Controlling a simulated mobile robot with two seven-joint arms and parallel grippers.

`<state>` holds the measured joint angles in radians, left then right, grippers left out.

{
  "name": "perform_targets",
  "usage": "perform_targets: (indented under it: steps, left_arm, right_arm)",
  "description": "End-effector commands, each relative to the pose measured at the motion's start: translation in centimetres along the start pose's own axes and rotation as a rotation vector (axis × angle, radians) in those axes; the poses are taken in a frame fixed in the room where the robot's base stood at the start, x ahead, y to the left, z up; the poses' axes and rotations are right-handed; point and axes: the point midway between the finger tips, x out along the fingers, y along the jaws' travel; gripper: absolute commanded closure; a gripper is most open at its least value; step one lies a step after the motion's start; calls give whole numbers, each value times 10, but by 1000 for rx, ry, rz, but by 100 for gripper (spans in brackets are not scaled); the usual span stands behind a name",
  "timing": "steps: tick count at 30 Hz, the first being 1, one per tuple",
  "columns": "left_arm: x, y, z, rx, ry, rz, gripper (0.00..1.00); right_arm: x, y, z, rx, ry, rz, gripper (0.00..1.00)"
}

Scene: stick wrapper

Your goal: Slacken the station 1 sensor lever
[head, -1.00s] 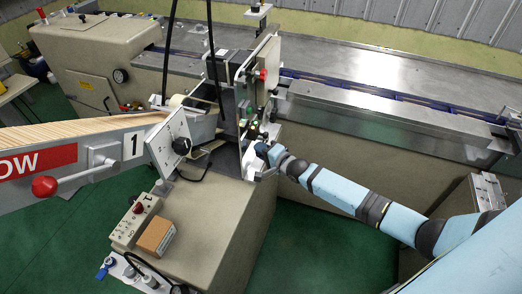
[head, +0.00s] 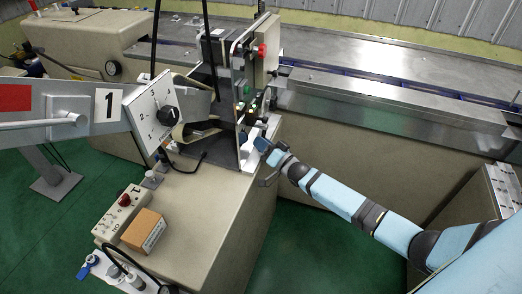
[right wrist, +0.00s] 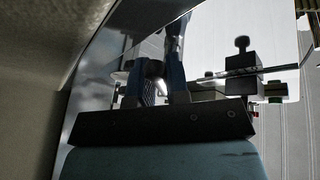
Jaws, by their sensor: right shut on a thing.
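In the head view my right gripper (head: 263,144) is at the upright metal plate assembly of the station marked 1, low on its right side. In the right wrist view its two fingers (right wrist: 155,80) are closed around a small silvery rounded piece (right wrist: 152,72), which I take as the sensor lever. Most of the lever is hidden by the fingers and shadow. My left gripper is out of view.
The number 1 plate (head: 108,104) and a dial panel (head: 155,115) stand to the left. A control box with a red knob (head: 124,206) and a brown box (head: 144,231) rest on the beige cabinet. A long metal conveyor bed (head: 380,105) runs behind.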

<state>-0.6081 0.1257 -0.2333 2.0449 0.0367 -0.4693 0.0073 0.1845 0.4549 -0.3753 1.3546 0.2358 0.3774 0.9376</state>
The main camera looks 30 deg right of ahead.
Motion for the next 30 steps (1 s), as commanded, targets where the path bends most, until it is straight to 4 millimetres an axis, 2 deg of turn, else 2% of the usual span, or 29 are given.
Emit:
perform_targets:
  steps: [1, 3, 15, 21, 30]
  left_arm:
    - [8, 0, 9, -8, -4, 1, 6]
    - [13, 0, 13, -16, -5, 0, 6]
    - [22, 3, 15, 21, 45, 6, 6]
    - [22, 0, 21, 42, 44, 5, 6]
    - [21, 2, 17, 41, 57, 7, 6]
  right_arm:
    - [-1, 7, 5, -40, 9, -17, 100]
    - [0, 10, 5, -99, 21, -41, 100]
    - [4, 24, 1, -363, 76, -150, 100]
    - [6, 26, -2, -434, 91, -179, 100]
    - [7, 26, -4, -470, 99, -195, 100]
